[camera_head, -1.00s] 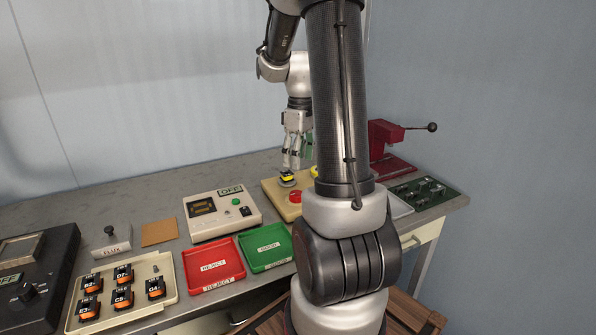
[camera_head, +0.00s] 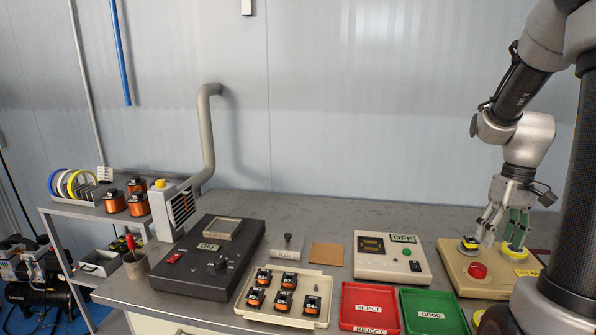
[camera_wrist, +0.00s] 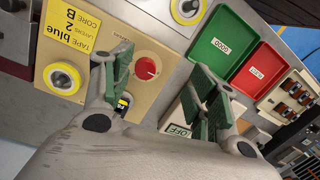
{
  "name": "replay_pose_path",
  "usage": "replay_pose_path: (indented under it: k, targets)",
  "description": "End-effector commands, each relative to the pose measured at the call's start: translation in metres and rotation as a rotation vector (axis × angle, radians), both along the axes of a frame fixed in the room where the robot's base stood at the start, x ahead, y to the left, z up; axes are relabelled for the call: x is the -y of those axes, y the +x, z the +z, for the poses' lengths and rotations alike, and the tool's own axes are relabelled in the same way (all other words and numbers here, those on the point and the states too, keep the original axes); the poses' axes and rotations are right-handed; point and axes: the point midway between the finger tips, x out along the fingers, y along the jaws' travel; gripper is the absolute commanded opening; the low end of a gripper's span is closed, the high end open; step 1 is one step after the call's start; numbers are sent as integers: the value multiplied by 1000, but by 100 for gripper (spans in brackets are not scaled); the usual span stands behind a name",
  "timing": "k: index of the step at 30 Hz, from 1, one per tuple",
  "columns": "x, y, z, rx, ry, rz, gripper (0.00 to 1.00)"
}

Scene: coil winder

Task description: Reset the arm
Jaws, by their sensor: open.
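My gripper (camera_head: 503,232) hangs from my arm at the right of the head view, above the beige box (camera_head: 462,280). Its green-padded fingers stand apart, pointing down, with nothing between them. In the wrist view my gripper (camera_wrist: 160,90) also shows open and empty. A small coil part with a yellow top (camera_head: 468,243) is on the beige box below the fingers; in the wrist view it is partly hidden behind a finger.
The red REJECT tray (camera_head: 368,292) and green GOOD tray (camera_head: 432,318) lie in front. A tester reading OFF (camera_head: 388,264) stands left of the box. A cream tray (camera_head: 312,317) holds several coils. A black unit (camera_head: 195,285) and a grey duct (camera_head: 207,130) are further left.

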Motion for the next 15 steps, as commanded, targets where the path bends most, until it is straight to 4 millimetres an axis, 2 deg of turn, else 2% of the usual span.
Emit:
replay_pose_path:
  k: [1,9,15]
  targets:
    - [-11,-10,12,13,-15,-41,59]
    - [-67,-61,58,112,-69,-170,59]
    - [-107,-99,85,262,-86,-133,59]
